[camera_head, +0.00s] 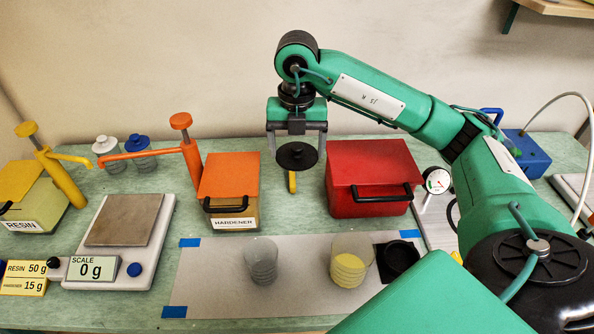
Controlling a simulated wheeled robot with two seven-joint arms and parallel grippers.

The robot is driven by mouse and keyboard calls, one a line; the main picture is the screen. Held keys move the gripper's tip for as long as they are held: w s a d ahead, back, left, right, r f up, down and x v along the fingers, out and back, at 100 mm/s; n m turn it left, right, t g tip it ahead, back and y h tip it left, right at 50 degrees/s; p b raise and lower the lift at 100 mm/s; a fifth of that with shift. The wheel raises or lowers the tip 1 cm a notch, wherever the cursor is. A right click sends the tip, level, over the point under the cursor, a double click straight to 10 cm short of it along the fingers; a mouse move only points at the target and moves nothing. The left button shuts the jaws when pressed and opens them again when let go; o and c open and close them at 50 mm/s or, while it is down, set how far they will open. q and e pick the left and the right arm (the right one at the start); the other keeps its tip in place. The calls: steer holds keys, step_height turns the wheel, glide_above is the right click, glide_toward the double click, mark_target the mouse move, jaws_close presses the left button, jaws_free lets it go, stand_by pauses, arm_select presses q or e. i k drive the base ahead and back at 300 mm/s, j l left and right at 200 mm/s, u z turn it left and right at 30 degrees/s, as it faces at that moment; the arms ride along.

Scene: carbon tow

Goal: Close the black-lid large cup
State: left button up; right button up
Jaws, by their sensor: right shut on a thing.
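My right gripper (297,150) is shut on a black round lid (296,158) with a small knob, held above the bench between the orange and red boxes. A clear grey empty-looking cup (264,263) stands open on the grey mat. A cup with yellow bands (348,267) stands open to its right. The lid is behind and above both cups, apart from them. I cannot tell for sure which cup is the large one. My left gripper is not in view.
A black round holder (399,258) sits right of the yellow-banded cup. The hardener box (229,180), red box (365,170) and orange pump (182,145) stand behind the mat (215,290). The scale (127,225) is at left, reading 0 g. My right arm covers the lower right.

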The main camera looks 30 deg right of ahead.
mark_target(354, 251)
steer(key=k, duration=0.95)
